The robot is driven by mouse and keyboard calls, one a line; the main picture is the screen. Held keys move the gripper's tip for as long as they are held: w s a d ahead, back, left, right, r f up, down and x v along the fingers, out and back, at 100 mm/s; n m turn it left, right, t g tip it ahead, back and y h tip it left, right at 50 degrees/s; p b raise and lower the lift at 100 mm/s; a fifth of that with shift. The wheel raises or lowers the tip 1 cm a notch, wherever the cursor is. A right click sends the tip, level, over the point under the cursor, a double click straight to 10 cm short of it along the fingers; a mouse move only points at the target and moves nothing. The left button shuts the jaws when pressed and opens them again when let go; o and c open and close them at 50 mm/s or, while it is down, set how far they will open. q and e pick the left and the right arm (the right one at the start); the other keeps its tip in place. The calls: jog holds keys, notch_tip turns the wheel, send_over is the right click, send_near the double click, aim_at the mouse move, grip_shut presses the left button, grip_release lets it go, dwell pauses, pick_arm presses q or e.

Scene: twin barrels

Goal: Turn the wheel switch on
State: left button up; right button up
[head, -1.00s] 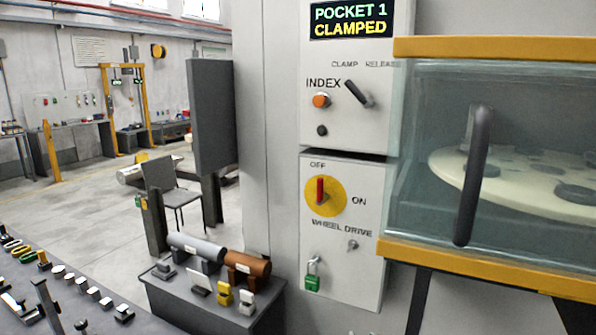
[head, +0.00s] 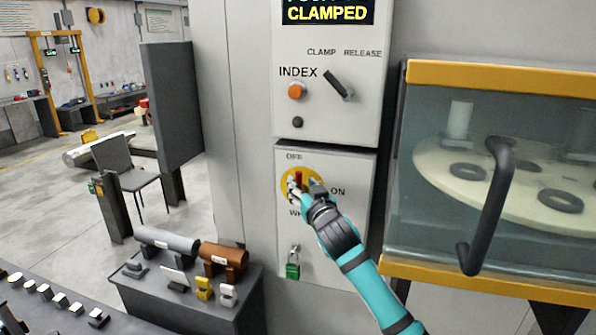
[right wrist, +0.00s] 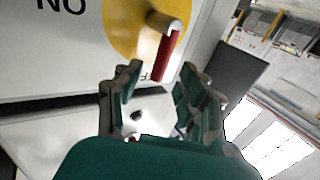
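The wheel switch is a red handle (head: 299,177) on a yellow disc (head: 286,184), set in the lower grey panel with OFF above and ON to the right. The visible part of the handle stands upright toward OFF. My right gripper (head: 304,187) is in front of the disc and hides much of it. In the right wrist view the gripper (right wrist: 160,82) is open, fingers apart and empty. The red handle (right wrist: 163,56) shows just beyond the fingertips, roughly in line with the gap; I cannot tell if they touch. My left gripper is not in view.
Above is the INDEX panel with an orange button (head: 297,91) and a black lever (head: 338,84). A green padlock (head: 293,270) hangs below the switch. A glass guard with a black handle (head: 487,205) stands right. A low bench (head: 215,309) with cylinders stands left.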

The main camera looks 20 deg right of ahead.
aim_at(300, 182)
jog(key=shift+w+p, duration=0.65)
jog(key=shift+w, duration=1.5)
grip_shut()
jog(key=shift+w+f, duration=0.2)
jog(key=shift+f, duration=0.05)
